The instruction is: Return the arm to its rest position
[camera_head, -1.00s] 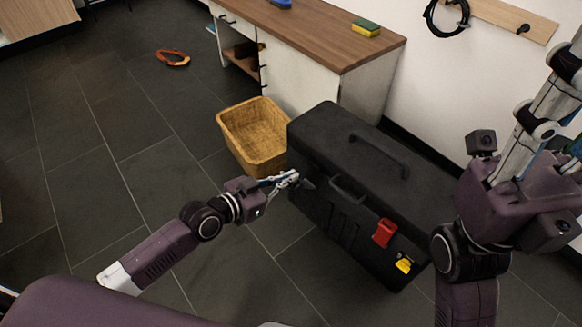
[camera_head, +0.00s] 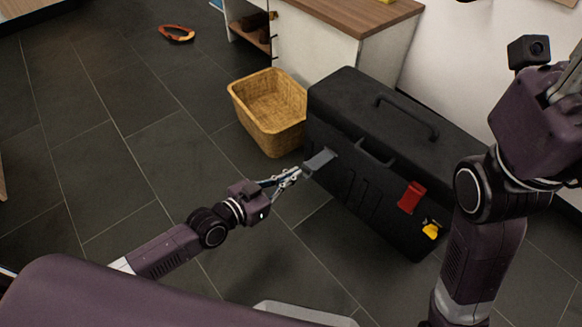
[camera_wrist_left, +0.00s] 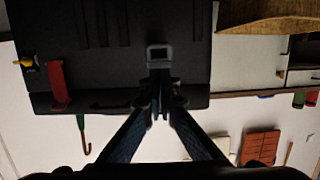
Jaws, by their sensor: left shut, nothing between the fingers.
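My left gripper (camera_head: 287,179) reaches in from the left, its fingers shut and empty, close in front of the large black toolbox (camera_head: 345,185). A grey latch (camera_head: 319,161) sticks out from the toolbox front just beyond the fingertips. In the left wrist view the shut fingers (camera_wrist_left: 160,95) point at the toolbox (camera_wrist_left: 110,50), and the grey latch (camera_wrist_left: 159,55) shows beyond the tips; I cannot tell whether they touch it. My right arm stands at the right; its hand (camera_head: 540,115) is partly cut off by the edge, and its fingers do not show clearly.
A wicker basket (camera_head: 270,115) stands on the floor left of the toolbox. A red latch (camera_head: 411,197) and a yellow padlock (camera_head: 432,230) are on the toolbox front. A wooden-topped cabinet (camera_head: 345,20) stands behind. An orange ring-like object (camera_head: 177,34) lies far back. The left floor is clear.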

